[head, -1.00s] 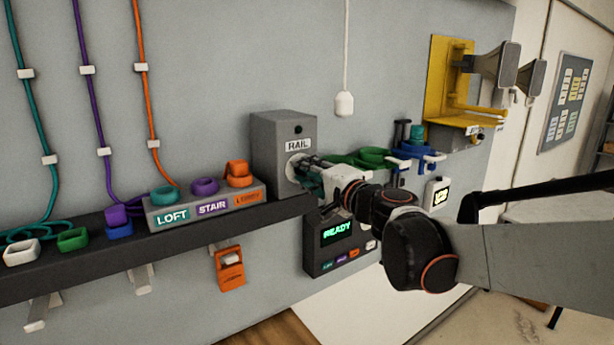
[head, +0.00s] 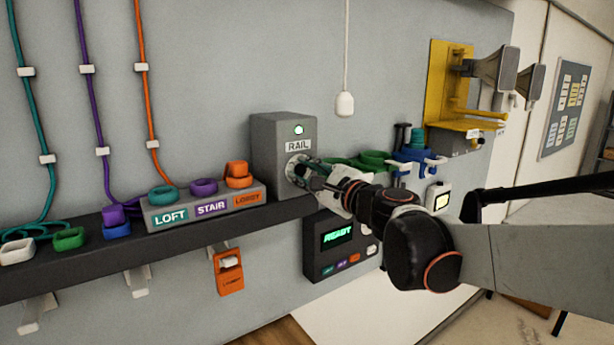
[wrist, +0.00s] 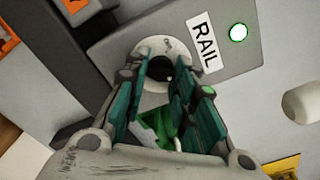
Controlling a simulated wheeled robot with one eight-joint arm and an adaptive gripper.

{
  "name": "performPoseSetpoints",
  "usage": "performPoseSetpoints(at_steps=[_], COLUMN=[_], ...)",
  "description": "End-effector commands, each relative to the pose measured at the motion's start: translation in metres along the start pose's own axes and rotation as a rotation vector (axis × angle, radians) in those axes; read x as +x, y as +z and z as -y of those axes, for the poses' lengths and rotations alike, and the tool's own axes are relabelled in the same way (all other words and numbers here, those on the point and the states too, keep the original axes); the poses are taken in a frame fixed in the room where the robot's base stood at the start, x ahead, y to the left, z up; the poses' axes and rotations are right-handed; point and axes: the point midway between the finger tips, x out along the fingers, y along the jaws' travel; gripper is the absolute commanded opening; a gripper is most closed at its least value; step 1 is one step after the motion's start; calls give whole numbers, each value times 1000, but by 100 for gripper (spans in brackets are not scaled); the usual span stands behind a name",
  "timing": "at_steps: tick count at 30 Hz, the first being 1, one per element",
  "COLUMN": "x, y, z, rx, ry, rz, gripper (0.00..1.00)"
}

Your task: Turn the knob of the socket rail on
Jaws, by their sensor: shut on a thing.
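The RAIL box (head: 265,150) is a grey box on the wall shelf, with a RAIL label and a lit lamp (head: 299,130) above it. The lamp shows bright with a green rim in the wrist view (wrist: 238,33). The knob (wrist: 158,70) is on the box face, dark inside a pale round dial plate (wrist: 150,52). My gripper (head: 304,170) is at the knob, its fingers on both sides of it. In the wrist view my gripper (wrist: 163,80) is shut on the knob, and its fingers partly hide it.
A block with LOFT, STAIR and LOBBY labels (head: 210,210) stands left of the box on the dark shelf (head: 60,268). A READY display (head: 338,236) hangs below right. Green rings (head: 374,160) and a yellow bracket with horns (head: 448,75) are to the right. A pull cord hangs above.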

Motion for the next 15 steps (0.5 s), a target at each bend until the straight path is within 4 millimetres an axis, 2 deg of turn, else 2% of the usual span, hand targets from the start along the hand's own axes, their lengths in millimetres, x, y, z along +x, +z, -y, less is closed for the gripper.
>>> performPoseSetpoints(at_steps=[15], x=[-1], y=[-1], z=[-2], rx=[107], ry=[1], rz=[-1], gripper=[0])
